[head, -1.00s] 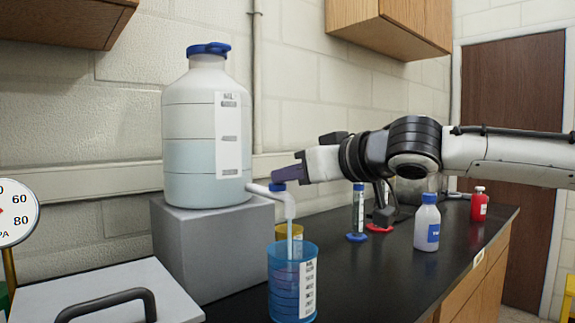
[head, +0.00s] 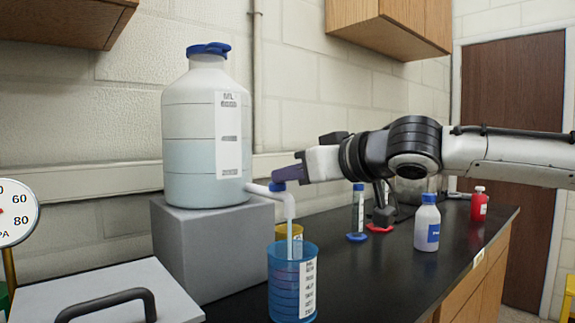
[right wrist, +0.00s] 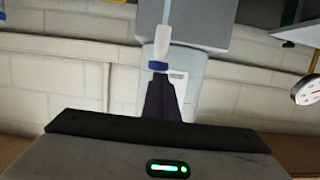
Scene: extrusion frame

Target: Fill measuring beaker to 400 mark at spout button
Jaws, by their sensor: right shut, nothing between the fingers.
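A large translucent carboy (head: 190,150) with a blue cap stands on a grey block and holds pale blue liquid. Its white spout (head: 282,196) has a blue button (head: 277,187) on top. My right gripper (head: 277,177) is shut and empty, its fingertips on the button; it also shows at the button in the right wrist view (right wrist: 160,82). The blue measuring beaker (head: 284,288) stands upright on the bench under the spout. A pale stream (head: 290,233) runs from the spout into it. The liquid level against its marks is too small to read. My left gripper is out of view.
A grey block (head: 220,255) supports the carboy. A blue-based cylinder (head: 358,215), a white bottle (head: 427,225) and a red bottle (head: 479,205) stand right. A white lid with a dark handle (head: 105,300) is front left.

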